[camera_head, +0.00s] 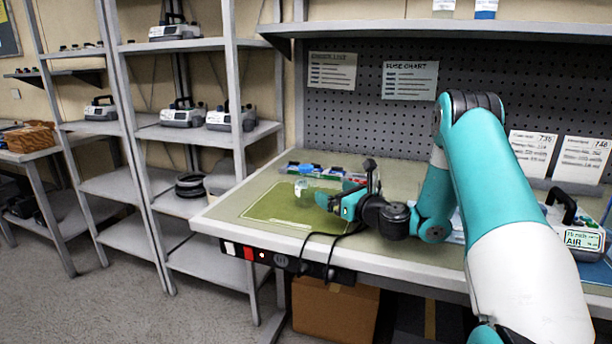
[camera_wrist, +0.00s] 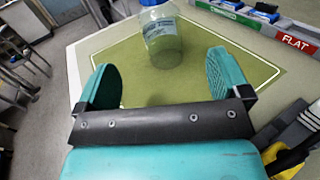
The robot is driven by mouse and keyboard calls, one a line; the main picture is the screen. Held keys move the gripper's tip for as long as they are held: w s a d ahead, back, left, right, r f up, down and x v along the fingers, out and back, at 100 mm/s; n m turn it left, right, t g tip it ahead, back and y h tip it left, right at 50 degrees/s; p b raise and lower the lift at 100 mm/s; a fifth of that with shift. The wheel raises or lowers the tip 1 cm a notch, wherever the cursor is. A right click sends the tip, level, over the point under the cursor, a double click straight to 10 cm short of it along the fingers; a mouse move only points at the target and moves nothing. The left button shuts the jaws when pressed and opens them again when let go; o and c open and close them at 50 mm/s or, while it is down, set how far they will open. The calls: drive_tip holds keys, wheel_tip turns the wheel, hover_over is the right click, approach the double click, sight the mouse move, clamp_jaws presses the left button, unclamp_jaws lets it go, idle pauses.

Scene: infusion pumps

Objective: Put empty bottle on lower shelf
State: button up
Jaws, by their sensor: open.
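A clear bottle with a blue cap (camera_wrist: 160,38) stands on the green mat (camera_wrist: 110,52) in the wrist view. In the head view the bottle (camera_head: 302,187) is small, near the mat's (camera_head: 270,209) back edge. My gripper (camera_wrist: 162,78) is open and empty, its two teal fingers apart. The bottle is ahead of the fingertips, roughly between their lines, and not touching them. In the head view my gripper (camera_head: 330,203) is low over the mat, to the right of the bottle. Whether the bottle is empty is hard to tell.
Grey shelving (camera_head: 185,133) with pumps (camera_head: 183,114) on its middle level stands left of the workbench (camera_head: 225,215). Its lower levels have free room beside a dark coil (camera_head: 190,184). Small coloured bins (camera_head: 315,170) line the mat's back. An AIR-labelled pump (camera_head: 582,238) stands at right.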

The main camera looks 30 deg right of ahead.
sight(313, 184)
drive_tip(key=shift+w+r+p, duration=0.45)
drive_tip(key=shift+w+p, duration=0.1)
drive_tip(key=shift+p, duration=0.1)
drive_tip(key=w+p, duration=0.1)
drive_tip(key=w, duration=0.2)
drive_tip(key=w+a+f+p, duration=0.1)
drive_tip(key=w, duration=0.3)
drive_tip(key=w+p, duration=0.2)
drive_tip(key=w, duration=0.2)
drive_tip(key=shift+a+f, duration=0.35)
drive_tip(key=c, duration=1.1)
drive_tip(key=shift+o, duration=0.2)
drive_tip(key=shift+r, duration=0.1)
